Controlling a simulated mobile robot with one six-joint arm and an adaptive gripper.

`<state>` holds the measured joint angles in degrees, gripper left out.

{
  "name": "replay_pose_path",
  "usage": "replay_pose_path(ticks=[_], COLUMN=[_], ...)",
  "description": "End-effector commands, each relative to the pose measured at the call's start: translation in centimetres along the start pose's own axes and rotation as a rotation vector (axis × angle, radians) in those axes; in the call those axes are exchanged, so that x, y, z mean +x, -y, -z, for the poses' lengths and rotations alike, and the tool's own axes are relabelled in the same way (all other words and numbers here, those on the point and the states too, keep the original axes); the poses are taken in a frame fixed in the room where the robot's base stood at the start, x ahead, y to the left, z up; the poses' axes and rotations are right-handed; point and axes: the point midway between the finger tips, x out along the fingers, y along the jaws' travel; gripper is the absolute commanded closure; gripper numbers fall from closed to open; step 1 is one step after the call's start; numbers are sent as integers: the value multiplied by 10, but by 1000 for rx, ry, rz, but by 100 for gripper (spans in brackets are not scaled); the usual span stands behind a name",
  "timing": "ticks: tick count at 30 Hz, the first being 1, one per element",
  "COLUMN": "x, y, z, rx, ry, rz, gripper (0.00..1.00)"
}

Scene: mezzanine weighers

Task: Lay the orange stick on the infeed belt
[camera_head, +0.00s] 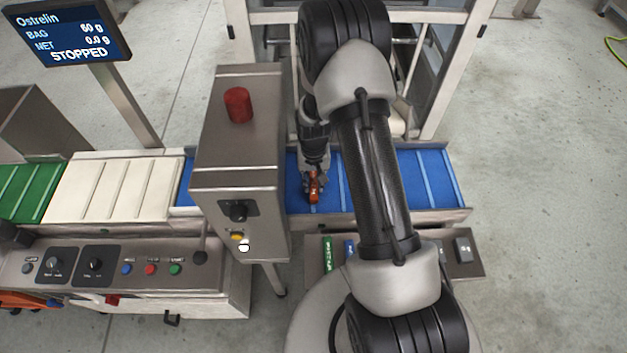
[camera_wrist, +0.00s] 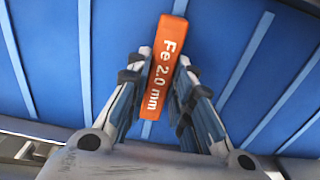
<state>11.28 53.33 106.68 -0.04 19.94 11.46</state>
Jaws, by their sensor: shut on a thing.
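The orange stick (camera_wrist: 162,72), marked "Fe 2.0 mm", is between the fingers of my gripper (camera_wrist: 160,95) in the wrist view. My gripper is shut on it. In the head view the orange stick (camera_head: 313,190) shows below my gripper (camera_head: 313,178), over the blue infeed belt (camera_head: 440,178) just right of the steel detector housing. The belt with its lighter cross bars also fills the wrist view (camera_wrist: 110,50). I cannot tell whether the stick touches the belt.
The steel housing (camera_head: 235,150) with a red lamp (camera_head: 238,105) stands close left of my gripper. The screen (camera_head: 68,32) reads STOPPED. The belt's right end is clear.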

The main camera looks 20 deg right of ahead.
Motion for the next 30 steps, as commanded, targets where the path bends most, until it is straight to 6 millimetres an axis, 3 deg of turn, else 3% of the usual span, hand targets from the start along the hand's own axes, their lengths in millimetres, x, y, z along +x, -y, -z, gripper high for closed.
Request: replay_pose_path(ticks=[2, 3, 11, 23, 30], x=[4, 3, 2, -4, -50], y=[0, 0, 0, 0, 0], z=[0, 0, 0, 0, 1], rx=[0, 0, 0, 0, 0], ry=[1, 1, 1, 0, -3], rz=[0, 0, 0, 0, 1], gripper=[100, 76, 59, 59, 59])
